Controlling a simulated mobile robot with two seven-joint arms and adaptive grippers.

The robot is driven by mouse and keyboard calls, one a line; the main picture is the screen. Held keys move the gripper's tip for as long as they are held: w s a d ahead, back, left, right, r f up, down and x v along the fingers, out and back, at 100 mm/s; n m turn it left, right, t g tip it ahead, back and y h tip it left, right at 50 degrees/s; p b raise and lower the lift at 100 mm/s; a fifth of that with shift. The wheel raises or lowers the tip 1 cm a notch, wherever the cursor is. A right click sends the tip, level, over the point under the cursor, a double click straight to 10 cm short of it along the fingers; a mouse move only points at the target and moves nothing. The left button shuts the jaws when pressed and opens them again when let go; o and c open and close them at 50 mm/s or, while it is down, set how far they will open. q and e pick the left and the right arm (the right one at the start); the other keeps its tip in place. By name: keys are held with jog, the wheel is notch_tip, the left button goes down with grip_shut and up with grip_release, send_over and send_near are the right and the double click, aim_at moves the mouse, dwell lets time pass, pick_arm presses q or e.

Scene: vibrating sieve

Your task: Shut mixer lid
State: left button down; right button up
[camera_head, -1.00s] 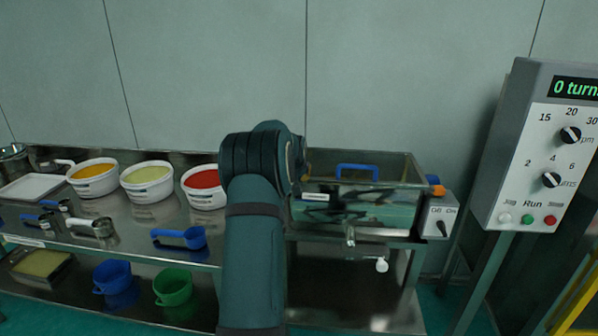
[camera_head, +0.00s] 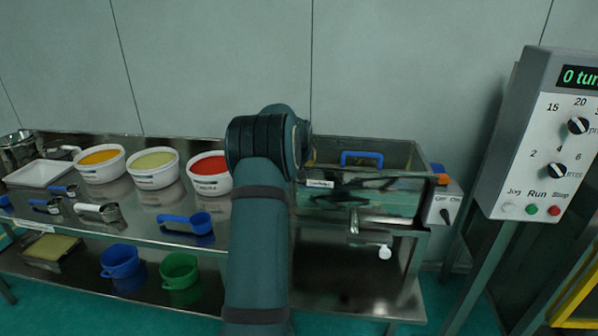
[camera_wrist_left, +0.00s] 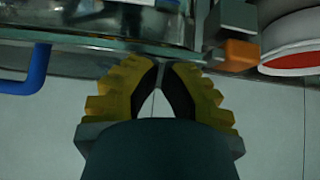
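The mixer (camera_head: 400,208) is a clear-walled metal box on a stand, right of centre in the head view. A blue handle (camera_head: 362,158) shows at its top; it also shows at the left in the wrist view (camera_wrist_left: 32,72). I cannot clearly make out the lid panel or its angle. My left arm reaches up to the box's left end and hides that end. My left gripper (camera_wrist_left: 163,66) has yellow fingers with tips close together, apparently shut and empty, near the clear rim and an orange block (camera_wrist_left: 240,53). The head view hides its fingers. My right gripper is not in view.
Bowls with orange (camera_head: 100,163), yellow (camera_head: 153,168) and red (camera_head: 209,173) contents stand left of my arm. A blue scoop (camera_head: 198,224) lies in front. A control panel (camera_head: 545,140) stands at the right, beside a small Off/On switch box (camera_head: 443,205).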

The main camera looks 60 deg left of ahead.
pick_arm(q)
jog(key=s+d+f, duration=0.1)
jog(key=s+d, duration=0.5)
jog(key=d, duration=0.1)
jog(key=shift+d, duration=0.2)
jog(key=shift+f, duration=0.15)
jog(key=w+d+f+m+h, duration=0.1)
jog(key=w+d+f+h, duration=0.15)
jog(key=d+f, duration=0.6)
jog(key=w+d+f+m+h, duration=0.25)
jog(key=d+f, duration=0.25)
jog(key=d, duration=0.7)
jog(key=w+d+f+m+h, duration=0.1)
jog(key=w+d+f, duration=0.2)
jog(key=d+f, duration=0.55)
jog(key=s+d+f+m+g+h, duration=0.1)
jog(key=s+d, duration=0.4)
jog(key=d, duration=0.5)
jog(key=s+d+f+m+g+h, duration=0.1)
jog(key=s+d, duration=0.3)
jog(key=d, duration=0.5)
jog(key=s+d+f+m+g+h, duration=0.1)
jog(key=s+d, duration=0.4)
jog(key=d, duration=0.5)
notch_tip(320, 180, down, 2)
jog(key=shift+s+d+m+g+h, duration=0.3)
jog(key=shift+m+h, duration=0.25)
jog(key=shift+h, duration=0.05)
